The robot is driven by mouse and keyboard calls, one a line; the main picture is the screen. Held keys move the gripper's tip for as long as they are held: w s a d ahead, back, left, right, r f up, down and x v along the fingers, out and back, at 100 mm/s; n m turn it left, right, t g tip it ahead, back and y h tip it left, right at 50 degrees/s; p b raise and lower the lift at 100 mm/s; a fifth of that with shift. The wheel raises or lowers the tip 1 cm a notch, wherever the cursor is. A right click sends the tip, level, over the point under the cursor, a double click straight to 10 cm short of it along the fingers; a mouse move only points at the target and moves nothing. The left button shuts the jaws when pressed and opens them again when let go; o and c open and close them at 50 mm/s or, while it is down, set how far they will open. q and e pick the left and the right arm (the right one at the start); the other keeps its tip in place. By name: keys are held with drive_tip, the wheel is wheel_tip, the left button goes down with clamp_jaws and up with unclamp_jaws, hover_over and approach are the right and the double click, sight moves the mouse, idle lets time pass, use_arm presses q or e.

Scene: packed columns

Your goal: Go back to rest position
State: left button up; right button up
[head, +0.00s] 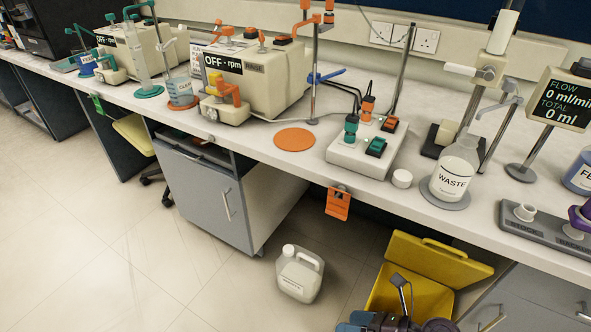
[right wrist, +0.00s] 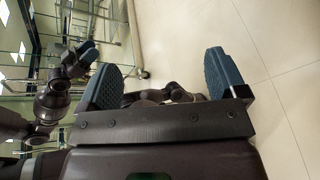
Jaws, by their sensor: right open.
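My right gripper (right wrist: 164,68) shows in the right wrist view with its two blue pads wide apart. Nothing is between them; pale tiled floor and dark parts of my own body show behind. Another dark arm of mine with a blue-padded gripper (right wrist: 80,60), seemingly the left one, is at the left of that view. Its jaw opening is not clear. In the head view only dark and blue parts of my own arms show at the bottom edge, in front of the yellow bin (head: 398,293). Which gripper they belong to is unclear.
The white bench (head: 300,165) crosses the head view, carrying pumps (head: 258,80), a WASTE bottle (head: 455,170) and a flow meter (head: 556,98). An orange tag (head: 338,203) hangs at its edge. A white jug (head: 299,275) stands on the floor. Floor at left is clear.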

drive_tip(key=s+d+r+m+t+h+p, duration=0.1)
drive_tip(key=d+r+m+t+h+p, duration=0.3)
drive_tip(key=m, duration=0.6)
drive_tip(key=s+d+r+m+t+h+p, duration=0.1)
drive_tip(key=d+r+m+t+h, duration=0.15)
drive_tip(key=r+m+t, duration=0.6)
use_arm(q)
drive_tip(key=shift+n, duration=0.8)
drive_tip(key=r+p, duration=0.1)
drive_tip(key=s+r+p, duration=0.1)
drive_tip(key=r, duration=0.1)
drive_tip(key=s+a+r+p, duration=0.1)
drive_tip(key=p, duration=0.1)
drive_tip(key=shift+r, duration=0.4)
use_arm(e)
drive_tip(key=s+d+f+m+g+h, duration=0.2)
drive_tip(key=s+d+m+g+h, duration=0.1)
drive_tip(key=s+m, duration=0.4)
drive_tip(key=s+d+f+m+g+h, duration=0.3)
drive_tip(key=s+d+m, duration=0.2)
drive_tip(key=m, duration=0.8)
drive_tip(key=shift+s+d+f+h, duration=0.25)
drive_tip(key=shift+s+f+h, duration=0.1)
drive_tip(key=shift+s, duration=0.55)
use_arm(q)
drive_tip(key=shift+w+r, duration=0.25)
use_arm(e)
drive_tip(key=shift+g, duration=0.25)
